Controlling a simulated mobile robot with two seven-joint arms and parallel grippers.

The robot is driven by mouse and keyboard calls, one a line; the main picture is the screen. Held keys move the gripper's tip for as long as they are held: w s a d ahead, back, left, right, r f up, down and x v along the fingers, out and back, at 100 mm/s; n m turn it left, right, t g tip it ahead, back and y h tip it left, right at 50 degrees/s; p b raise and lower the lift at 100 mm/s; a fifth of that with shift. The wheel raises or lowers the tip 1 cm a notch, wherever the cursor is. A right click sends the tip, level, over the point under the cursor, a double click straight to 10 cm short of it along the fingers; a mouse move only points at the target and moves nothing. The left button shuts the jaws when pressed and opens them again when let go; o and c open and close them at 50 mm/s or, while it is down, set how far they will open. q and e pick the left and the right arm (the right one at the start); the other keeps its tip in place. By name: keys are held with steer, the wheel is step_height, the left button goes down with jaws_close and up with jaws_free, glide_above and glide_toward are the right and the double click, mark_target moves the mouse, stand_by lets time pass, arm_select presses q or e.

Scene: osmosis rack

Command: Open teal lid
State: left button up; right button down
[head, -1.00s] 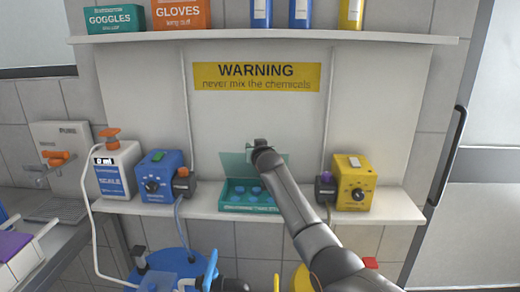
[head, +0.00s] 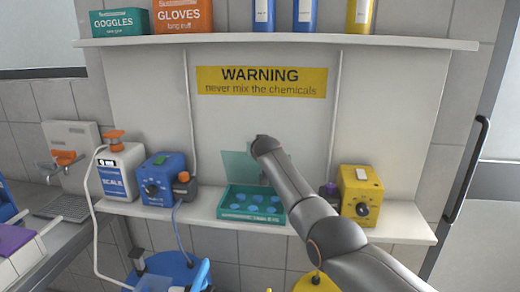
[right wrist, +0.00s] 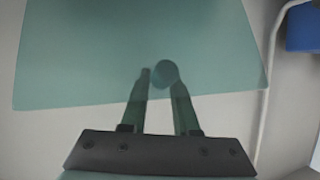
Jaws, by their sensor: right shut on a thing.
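The teal box (head: 225,213) stands on the lower shelf, with several blue round items in it. Its see-through teal lid (head: 236,165) stands raised at the back of the box, and my right arm partly covers it. In the right wrist view the lid (right wrist: 80,60) fills the upper part, with a round teal knob (right wrist: 166,72) near its lower edge. My right gripper (right wrist: 157,75) is shut on the knob. In the head view its fingers are hidden behind my right arm. My left gripper is not in view.
A blue device (head: 166,180) stands left of the box and a yellow device (head: 358,190) right of it, near my right arm. The wall behind carries a yellow warning sign (head: 262,82).

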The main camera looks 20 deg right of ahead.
steer(key=shift+s+d+f+g, duration=0.15)
steer(key=shift+f+g, duration=0.15)
steer(key=shift+f, duration=0.3)
steer(key=c, duration=1)
jaws_free()
steer(key=o, duration=0.3)
steer(key=shift+r, duration=0.15)
steer(key=shift+o, duration=0.2)
steer(key=shift+r, duration=0.1)
steer(key=shift+r, duration=0.1)
steer(key=shift+r, duration=0.1)
steer(key=shift+v, duration=1.2)
steer(key=b+v, duration=0.1)
steer(key=v, duration=0.8)
steer(key=shift+s, duration=0.45)
steer(key=shift+f, duration=0.2)
